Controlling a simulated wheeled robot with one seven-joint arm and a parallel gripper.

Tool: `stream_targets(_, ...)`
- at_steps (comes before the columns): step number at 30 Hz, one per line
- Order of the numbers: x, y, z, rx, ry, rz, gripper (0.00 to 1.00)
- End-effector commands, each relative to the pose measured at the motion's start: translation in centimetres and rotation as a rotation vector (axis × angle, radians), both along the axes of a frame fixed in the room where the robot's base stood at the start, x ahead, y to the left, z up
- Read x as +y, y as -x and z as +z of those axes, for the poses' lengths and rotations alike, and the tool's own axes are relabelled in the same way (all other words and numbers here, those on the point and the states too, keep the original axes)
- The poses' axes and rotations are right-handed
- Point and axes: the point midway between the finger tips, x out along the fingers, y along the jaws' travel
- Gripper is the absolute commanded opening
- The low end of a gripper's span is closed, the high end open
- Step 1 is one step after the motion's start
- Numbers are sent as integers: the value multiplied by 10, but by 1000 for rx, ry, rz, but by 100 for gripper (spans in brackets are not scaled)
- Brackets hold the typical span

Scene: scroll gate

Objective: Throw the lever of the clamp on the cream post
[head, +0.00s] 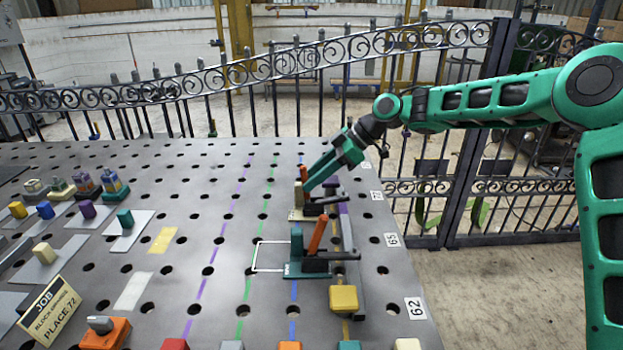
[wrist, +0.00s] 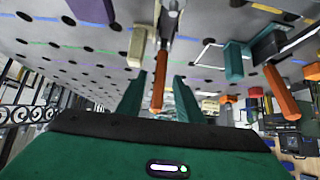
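The cream post (head: 298,196) stands on a clamp with a cream base, near the far right part of the table. Its orange lever (head: 304,174) stands up close to my gripper. In the wrist view the cream post (wrist: 137,46) is left of the orange lever (wrist: 158,82). My gripper (head: 308,186) is green and reaches down to this clamp from the right. In the wrist view my gripper (wrist: 158,95) is open, with the lever showing between its two fingers. A gap shows on each side, and I cannot see any contact.
A second clamp with a teal post (head: 296,246) and orange lever (head: 317,235) stands nearer. A yellow block (head: 343,298) is in front of it. Several coloured blocks and a job sign (head: 48,308) lie left. A scroll fence (head: 270,65) runs behind. The table's middle is mostly clear.

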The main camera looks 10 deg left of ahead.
Motion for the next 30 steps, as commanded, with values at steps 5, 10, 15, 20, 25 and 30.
stream_targets(5,-10,-3,10,-1,0,-1,33)
stream_targets(10,-31,-7,32,-3,-1,-1,33)
stream_targets(15,-54,-10,52,0,1,-1,33)
stream_targets(20,-68,-13,67,1,0,-1,33)
stream_targets(25,-75,-14,73,2,1,-1,33)
stream_targets(30,-76,-14,74,2,1,-1,33)
